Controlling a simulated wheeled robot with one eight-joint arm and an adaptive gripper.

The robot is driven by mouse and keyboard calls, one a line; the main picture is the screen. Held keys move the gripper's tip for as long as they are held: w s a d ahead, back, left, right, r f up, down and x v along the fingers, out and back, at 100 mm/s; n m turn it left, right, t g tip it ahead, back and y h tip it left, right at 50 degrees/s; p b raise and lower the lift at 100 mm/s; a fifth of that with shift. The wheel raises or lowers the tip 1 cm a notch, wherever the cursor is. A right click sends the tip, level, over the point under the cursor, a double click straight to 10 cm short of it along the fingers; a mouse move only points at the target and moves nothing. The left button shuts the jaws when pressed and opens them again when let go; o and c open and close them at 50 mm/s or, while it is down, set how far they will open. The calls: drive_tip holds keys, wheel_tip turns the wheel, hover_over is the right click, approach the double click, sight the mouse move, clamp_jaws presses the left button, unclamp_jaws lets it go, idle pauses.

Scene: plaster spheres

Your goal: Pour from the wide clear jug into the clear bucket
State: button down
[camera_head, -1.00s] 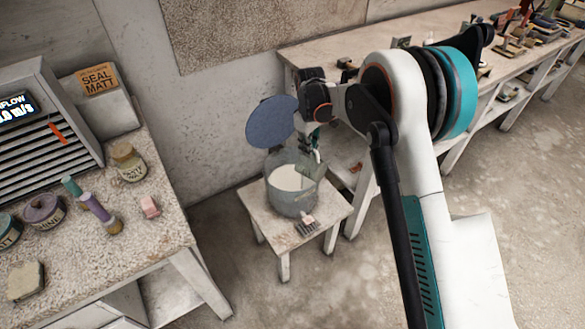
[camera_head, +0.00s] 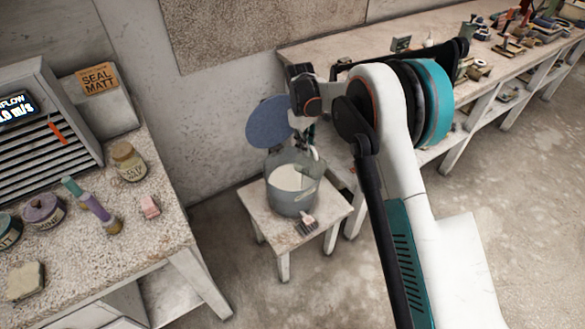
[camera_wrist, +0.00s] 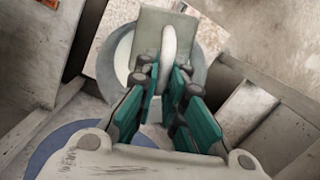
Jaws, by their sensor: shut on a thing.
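The clear bucket (camera_head: 291,205) stands upright on a small white stool (camera_head: 255,212) and holds white matter. It also shows in the wrist view (camera_wrist: 199,72), partly covered by the jug. The wide clear jug (camera_wrist: 152,25) is greenish and see-through, with a pale curved handle. My gripper (camera_wrist: 165,78) is shut on that handle. In the head view my gripper (camera_head: 309,140) is above the back right of the bucket, and the jug is tilted over its opening, hard to make out against it. What is left in the jug, and any stream, I cannot make out.
A blue-grey disc (camera_head: 268,123) shows just behind and left of my gripper. A brush (camera_head: 306,224) lies at the stool's front. A speckled bench (camera_head: 165,228) with jars is at left; a long workbench (camera_head: 330,52) with tools runs behind at right.

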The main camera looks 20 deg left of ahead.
sight(318, 160)
idle(0.5)
drive_tip(key=shift+w+a+h, duration=0.25)
drive_tip(key=shift+a+h, duration=0.15)
drive_tip(key=shift+a, duration=0.15)
drive_tip(key=shift+d, duration=0.15)
